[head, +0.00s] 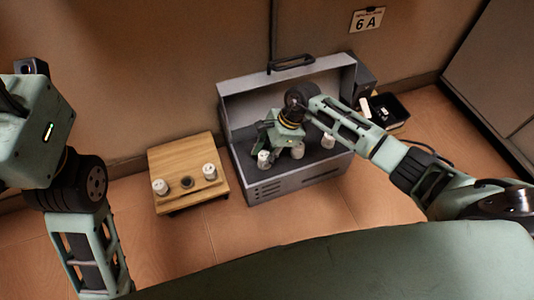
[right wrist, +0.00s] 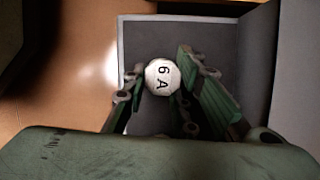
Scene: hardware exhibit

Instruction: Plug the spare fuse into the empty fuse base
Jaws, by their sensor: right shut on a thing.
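The wooden board (head: 165,198) in the head view carries two white fuses, one at the left (head: 160,187) and one at the right (head: 209,172). Between them is the dark, empty fuse base (head: 186,182). My right gripper (head: 264,147) reaches down into the open grey case (head: 290,187). My left gripper is out of view.
The case's raised lid (head: 290,82) stands behind my right gripper. A black tray (head: 398,112) with small items lies to the right of the case. Bare floor shows in front of the board and case.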

